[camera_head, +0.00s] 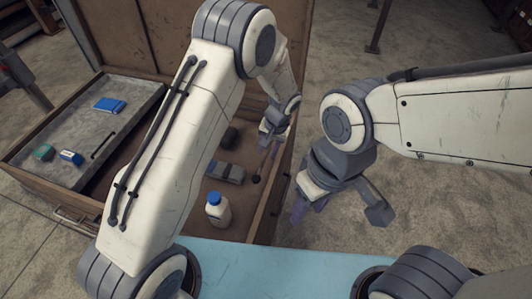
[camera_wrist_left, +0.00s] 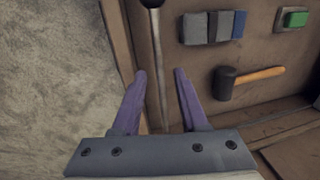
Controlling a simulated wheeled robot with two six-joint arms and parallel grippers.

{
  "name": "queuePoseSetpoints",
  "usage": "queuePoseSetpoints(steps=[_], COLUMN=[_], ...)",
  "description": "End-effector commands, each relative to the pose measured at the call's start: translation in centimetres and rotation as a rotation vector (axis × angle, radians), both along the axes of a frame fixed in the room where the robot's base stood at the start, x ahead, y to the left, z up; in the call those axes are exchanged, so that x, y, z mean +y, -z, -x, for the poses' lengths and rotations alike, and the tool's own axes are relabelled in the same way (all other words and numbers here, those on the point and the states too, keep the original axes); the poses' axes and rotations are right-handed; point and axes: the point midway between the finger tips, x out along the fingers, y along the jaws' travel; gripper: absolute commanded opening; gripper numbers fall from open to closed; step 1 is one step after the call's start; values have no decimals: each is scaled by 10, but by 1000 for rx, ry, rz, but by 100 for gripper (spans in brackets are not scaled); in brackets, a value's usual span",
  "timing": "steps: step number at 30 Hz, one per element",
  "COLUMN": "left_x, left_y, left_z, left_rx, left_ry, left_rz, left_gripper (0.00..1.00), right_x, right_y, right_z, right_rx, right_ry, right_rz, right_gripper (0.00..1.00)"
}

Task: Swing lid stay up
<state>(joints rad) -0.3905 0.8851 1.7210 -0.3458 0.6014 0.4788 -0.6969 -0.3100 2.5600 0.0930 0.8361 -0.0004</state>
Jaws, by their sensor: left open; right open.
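The lid stay is a thin metal rod (camera_wrist_left: 158,65) with a black knob (camera_wrist_left: 153,3). In the left wrist view it runs between the two purple fingers of my open left gripper (camera_wrist_left: 160,73), with a gap on each side. In the head view the knob (camera_head: 256,179) is inside the chest by its right wall, just below my left gripper (camera_head: 270,142). The raised brown lid (camera_head: 125,32) stands at the back, partly hidden by my left arm. My right gripper (camera_head: 309,204) is open and empty, right of the chest wall.
The wooden chest (camera_head: 262,222) holds a grey tray (camera_head: 75,125) with small boxes, a white bottle (camera_head: 217,210), and a grey block (camera_head: 225,172). A mallet (camera_wrist_left: 245,80) shows in the left wrist view. Concrete floor (camera_head: 425,235) is open at right.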

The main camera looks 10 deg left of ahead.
Motion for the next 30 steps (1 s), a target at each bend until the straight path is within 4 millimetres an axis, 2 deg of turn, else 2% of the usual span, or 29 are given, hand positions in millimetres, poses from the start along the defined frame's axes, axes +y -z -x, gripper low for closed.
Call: queuePoseSetpoints(steps=[3,6,15,16,19,30], left_x=[3,4,4,4,4,4], left_y=[14,21,24,24,24,23], left_z=[0,-1,-1,-1,-1,-1], left_rx=[2,-1,-1,-1,-1,-1], left_ry=[0,1,0,0,0,0], left_rz=[0,0,0,0,1,0], left_gripper=[43,43,43,39,1,0], right_x=[0,0,0,0,0,0], right_y=[-2,-2,-2,-2,-2,-2], right_z=[0,0,0,0,0,0], right_rx=[0,0,0,0,0,0], right_ry=[0,0,0,0,0,0], right_rz=[0,0,0,0,0,0], right_gripper=[50,50,50,50,50,50])
